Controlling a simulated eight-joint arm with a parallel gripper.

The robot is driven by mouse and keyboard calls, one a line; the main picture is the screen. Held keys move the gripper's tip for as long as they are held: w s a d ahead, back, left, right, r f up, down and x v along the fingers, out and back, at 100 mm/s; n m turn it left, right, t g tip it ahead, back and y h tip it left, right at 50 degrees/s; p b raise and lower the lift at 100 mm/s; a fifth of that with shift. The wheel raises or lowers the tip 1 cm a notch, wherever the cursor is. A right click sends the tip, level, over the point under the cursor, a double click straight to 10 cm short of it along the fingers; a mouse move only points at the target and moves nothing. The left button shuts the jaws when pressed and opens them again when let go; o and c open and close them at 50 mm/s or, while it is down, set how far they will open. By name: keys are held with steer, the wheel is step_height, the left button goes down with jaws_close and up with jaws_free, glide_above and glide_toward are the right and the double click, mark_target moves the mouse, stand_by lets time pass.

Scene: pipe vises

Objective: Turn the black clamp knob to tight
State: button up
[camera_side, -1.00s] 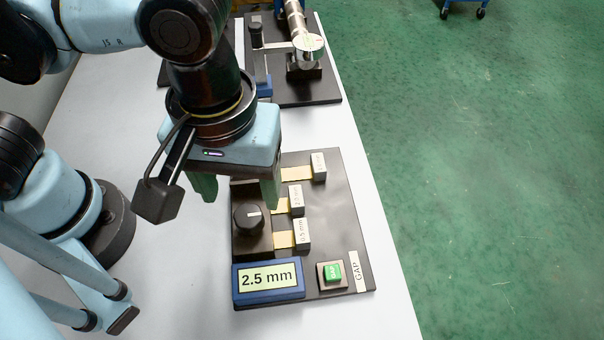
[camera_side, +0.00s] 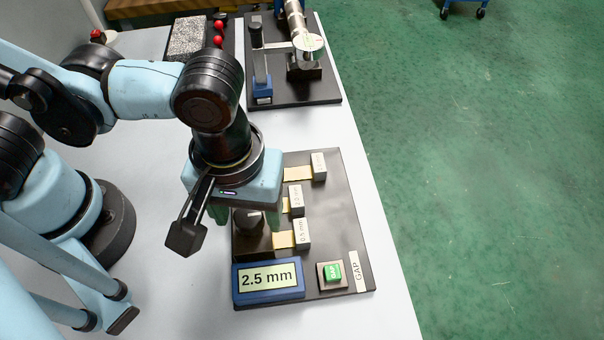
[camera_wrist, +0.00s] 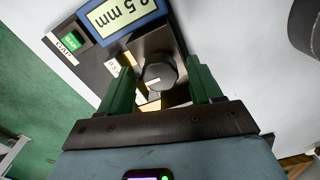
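A round black knob (camera_side: 248,220) with a white pointer line sits on a black block on the dark board marked GAP (camera_side: 345,215). In the wrist view the knob (camera_wrist: 160,76) shows with its line pointing left. My gripper (camera_side: 246,224) is open, pointing down over the knob. In the wrist view its two green fingers stand on either side of the knob, with a gap on each side; how far down they reach is unclear. A blue-framed display (camera_side: 268,281) reads 2.5 mm. No label reading "tight" is legible.
Several labelled grey blocks with brass strips (camera_side: 302,233) lie right of the knob. A green button (camera_side: 332,272) is at the board's front right. Behind stands another board (camera_side: 325,88) with a metal pipe, a dial and a black-topped post. White table is clear at the front.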

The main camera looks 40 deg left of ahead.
steer(key=c, duration=0.9)
